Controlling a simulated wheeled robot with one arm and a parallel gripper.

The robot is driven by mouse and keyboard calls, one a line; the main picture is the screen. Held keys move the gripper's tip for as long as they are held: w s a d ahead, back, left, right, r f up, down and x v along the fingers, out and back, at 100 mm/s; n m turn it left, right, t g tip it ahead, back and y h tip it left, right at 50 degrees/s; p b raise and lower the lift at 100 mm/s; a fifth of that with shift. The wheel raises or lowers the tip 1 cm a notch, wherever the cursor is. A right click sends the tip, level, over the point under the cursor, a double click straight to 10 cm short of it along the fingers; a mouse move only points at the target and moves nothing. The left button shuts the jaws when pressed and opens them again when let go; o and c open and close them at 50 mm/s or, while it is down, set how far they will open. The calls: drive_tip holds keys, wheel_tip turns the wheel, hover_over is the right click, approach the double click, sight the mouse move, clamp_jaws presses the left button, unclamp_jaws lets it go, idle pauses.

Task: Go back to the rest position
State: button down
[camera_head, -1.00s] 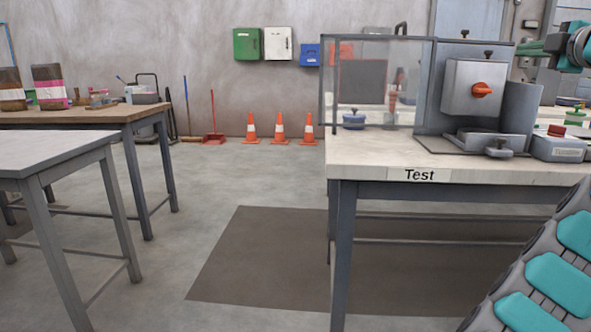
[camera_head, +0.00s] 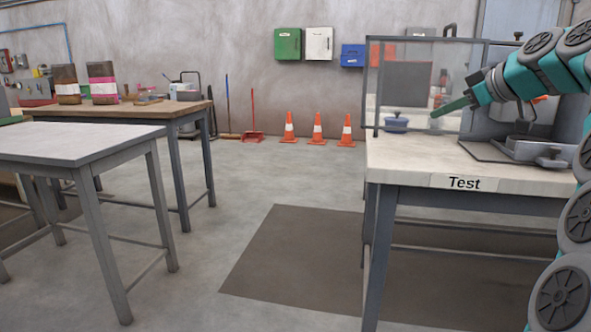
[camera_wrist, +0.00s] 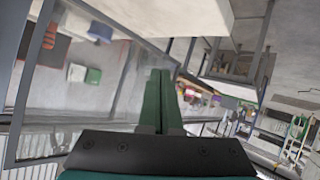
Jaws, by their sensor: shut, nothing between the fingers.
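My gripper (camera_head: 436,114) has green fingers and shows at the right in the head view, above the Test bench (camera_head: 465,183). The fingers are closed together and point left, with nothing between them. In the wrist view the shut fingers (camera_wrist: 160,100) stand upright in the middle, against a tilted view of the room. My teal and grey arm fills the right edge of the head view and hides part of the machine on the bench.
A clear screen (camera_head: 415,85) stands on the Test bench, close to my gripper in the picture. A blue lidded pot (camera_head: 396,122) sits there too. Two tables (camera_head: 75,140) stand at the left. Orange cones (camera_head: 317,130) line the wall. The floor between (camera_head: 240,190) is clear.

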drive_tip(key=s+a+f+m+g, duration=0.2)
drive_tip(key=s+a+f+g, duration=0.2)
drive_tip(key=s+a+f, duration=0.5)
drive_tip(key=s+a+f+m+g, duration=0.1)
drive_tip(key=s+a+f+g, duration=0.2)
drive_tip(key=s+a+f, duration=0.5)
drive_tip(key=s+f+m+g+h, duration=0.5)
drive_tip(key=s+f, duration=1.8)
drive_tip(key=s, duration=0.4)
drive_tip(key=shift+s+g, duration=0.25)
drive_tip(key=shift+g, duration=0.15)
drive_tip(key=shift+w, duration=0.1)
